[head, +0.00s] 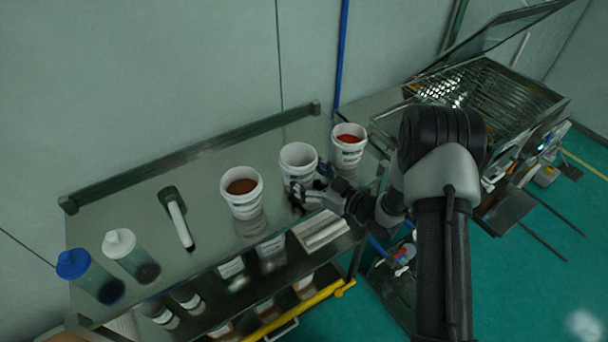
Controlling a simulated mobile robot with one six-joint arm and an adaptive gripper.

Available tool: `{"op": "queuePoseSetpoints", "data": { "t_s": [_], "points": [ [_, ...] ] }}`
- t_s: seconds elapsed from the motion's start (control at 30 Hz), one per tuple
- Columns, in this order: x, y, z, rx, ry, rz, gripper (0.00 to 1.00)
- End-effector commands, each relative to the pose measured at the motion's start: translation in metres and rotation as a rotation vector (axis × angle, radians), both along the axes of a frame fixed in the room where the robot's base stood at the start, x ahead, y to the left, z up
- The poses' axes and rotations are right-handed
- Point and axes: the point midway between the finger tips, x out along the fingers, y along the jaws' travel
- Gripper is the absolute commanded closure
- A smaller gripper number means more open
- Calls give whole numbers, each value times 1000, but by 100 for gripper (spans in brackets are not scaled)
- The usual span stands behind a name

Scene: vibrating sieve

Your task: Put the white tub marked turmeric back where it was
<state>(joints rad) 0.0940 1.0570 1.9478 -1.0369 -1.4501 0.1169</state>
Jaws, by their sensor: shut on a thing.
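Three white tubs stand in a row on the upper shelf. The middle tub (298,163) looks empty inside, and its label is partly hidden by my gripper. My gripper (301,194) is at the lower front of this middle tub and shut on it. The left tub (243,194) holds brown powder. The right tub (347,148) holds red powder. The labels are too small to read, so I cannot tell which tub is marked turmeric.
The shelf (150,205) also carries a dark-headed tool with a white handle (180,222), a white-capped bottle (128,254) and a blue-capped bottle (90,275). A lower shelf holds several containers. The sieve machine (490,100) stands at the right.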

Motion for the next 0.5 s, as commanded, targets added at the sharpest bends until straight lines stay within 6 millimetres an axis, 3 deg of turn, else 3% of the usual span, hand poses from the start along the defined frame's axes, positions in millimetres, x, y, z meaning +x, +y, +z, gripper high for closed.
{"op": "queuePoseSetpoints", "data": {
  "t_s": [0.3, 0.5],
  "points": [
    [0, 0, -1, 0, 1, 0, 7],
    [0, 0, -1, 0, 1, 0, 6]
  ]
}}
